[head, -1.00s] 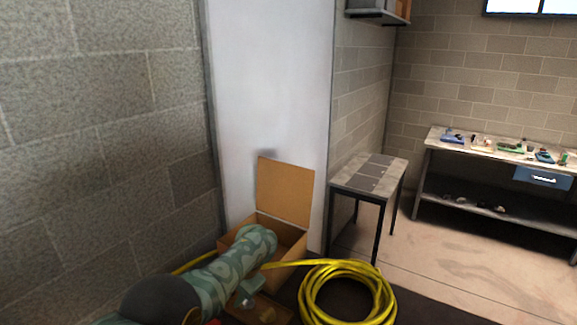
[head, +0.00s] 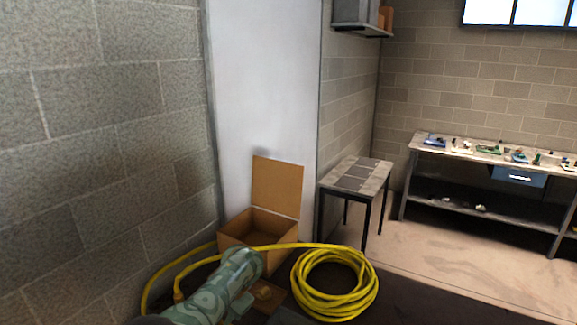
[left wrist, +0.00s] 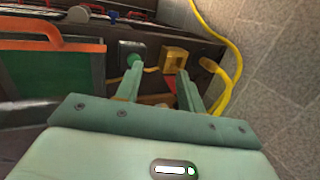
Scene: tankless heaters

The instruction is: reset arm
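My left arm, green patterned (head: 215,290), comes in from the bottom left of the head view, in front of an open cardboard box. Its fingers are hard to make out there. In the left wrist view my left gripper (left wrist: 160,73) has its two fingers apart with nothing between them. A small yellow-brown block (left wrist: 174,58) and a dark box with a green knob (left wrist: 132,55) lie beyond the fingertips. My right gripper is in neither view.
The open cardboard box (head: 250,240) stands by a pale panel (head: 262,90). A coiled yellow hose (head: 335,285) lies right of my arm. A small table (head: 355,175) and a workbench (head: 480,155) stand farther right. A block wall (head: 100,150) is close on the left.

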